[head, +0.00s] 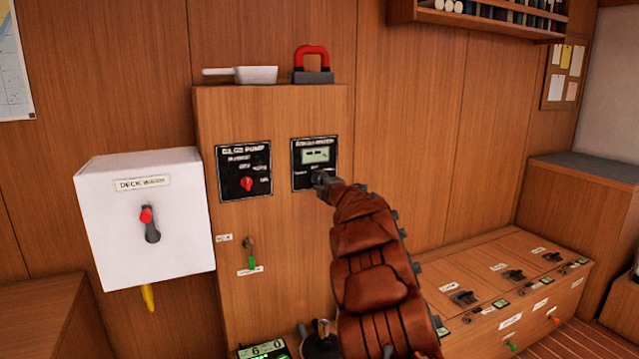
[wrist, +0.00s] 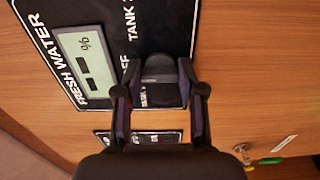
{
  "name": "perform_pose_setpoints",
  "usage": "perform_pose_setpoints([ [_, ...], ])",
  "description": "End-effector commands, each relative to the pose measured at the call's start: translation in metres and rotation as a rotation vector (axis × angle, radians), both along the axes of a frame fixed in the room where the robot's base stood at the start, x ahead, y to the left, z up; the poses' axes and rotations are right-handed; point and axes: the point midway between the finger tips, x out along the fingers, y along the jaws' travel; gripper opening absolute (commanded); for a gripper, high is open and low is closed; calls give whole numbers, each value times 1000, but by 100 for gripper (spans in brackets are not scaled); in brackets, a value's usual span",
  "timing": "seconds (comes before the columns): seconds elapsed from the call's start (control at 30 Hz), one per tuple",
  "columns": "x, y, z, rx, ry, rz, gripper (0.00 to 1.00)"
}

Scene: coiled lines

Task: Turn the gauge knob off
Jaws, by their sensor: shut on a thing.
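The gauge panel (head: 303,150) is a black plate on the wooden cabinet, right of the bilge pump panel. In the wrist view the panel (wrist: 120,12) reads FRESH WATER, with tank labels and an OFF label partly covered. Its pale display (wrist: 85,66) shows dashes and a percent sign. The dark round gauge knob (wrist: 160,67) sits between the fingers of my gripper (wrist: 160,82), which is shut on it. In the head view my gripper (head: 322,181) is at the panel's lower edge and hides the knob. I cannot tell which mark the knob points at.
The bilge pump panel (head: 243,158) with a red knob is close on the left. A white deck wash box (head: 110,220) juts out further left. A green-tipped lever (head: 250,260) is below. A white scoop (head: 255,75) and red-handled item (head: 312,62) stand on top.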

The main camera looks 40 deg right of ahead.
Motion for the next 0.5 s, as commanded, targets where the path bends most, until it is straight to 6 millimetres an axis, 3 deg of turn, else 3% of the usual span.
perform_pose_setpoints([
  [0.03, 0, 0, -2, 1, 3, -1, 4],
  [0.07, 0, 0, -2, 2, 3, -1, 40],
  [0.1, 0, -1, -2, 2, 3, -1, 44],
  [0.3, 0, 0, -1, 2, 2, 0, 65],
  [0.5, 0, 0, -1, 1, 1, 0, 65],
])
